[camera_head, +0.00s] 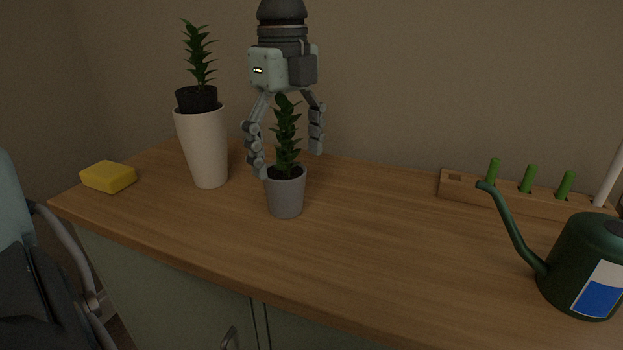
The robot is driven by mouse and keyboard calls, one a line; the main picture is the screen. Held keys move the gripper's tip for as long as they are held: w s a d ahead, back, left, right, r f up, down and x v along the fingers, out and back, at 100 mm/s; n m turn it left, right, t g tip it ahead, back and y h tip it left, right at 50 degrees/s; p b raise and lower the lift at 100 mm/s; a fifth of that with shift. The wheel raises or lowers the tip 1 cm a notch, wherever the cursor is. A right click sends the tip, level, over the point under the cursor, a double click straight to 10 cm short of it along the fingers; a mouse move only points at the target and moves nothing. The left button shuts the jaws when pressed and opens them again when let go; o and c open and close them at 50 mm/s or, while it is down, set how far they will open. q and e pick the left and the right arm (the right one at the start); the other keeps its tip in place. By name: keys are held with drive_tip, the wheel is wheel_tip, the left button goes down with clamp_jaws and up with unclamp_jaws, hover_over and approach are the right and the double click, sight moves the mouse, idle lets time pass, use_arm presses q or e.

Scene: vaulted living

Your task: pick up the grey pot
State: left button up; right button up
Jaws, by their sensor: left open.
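The grey pot (286,193) stands upright on the wooden counter, left of centre, with a leafy green plant (286,135) growing from dark soil. My left gripper (287,157) hangs over it from above, pointing down, fingers open. The plant's stem and leaves stand between the two fingers. The left fingertip is close to the pot's rim at the left; I cannot tell whether it touches. The right fingertip is higher in the picture and apart from the rim. Nothing is held. My right gripper is not in view.
On the wooden counter (370,235), a tall white planter (205,150) stands close at the left, beyond it a yellow sponge (108,177). A green watering can (571,262) and a wooden holder (465,193) with green handles are at the right. The counter between is clear.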

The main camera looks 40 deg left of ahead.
sight(286, 192)
use_arm(q)
drive_tip(key=shift+a+f, duration=0.1)
drive_tip(key=shift+f, duration=0.2)
drive_tip(key=f, duration=0.4)
drive_tip(key=a+f, duration=0.1)
drive_tip(key=f, duration=0.2)
drive_tip(key=shift+r, duration=0.1)
drive_tip(key=c, duration=1.7)
drive_tip(key=shift+c, duration=0.2)
drive_tip(key=shift+r, duration=0.1)
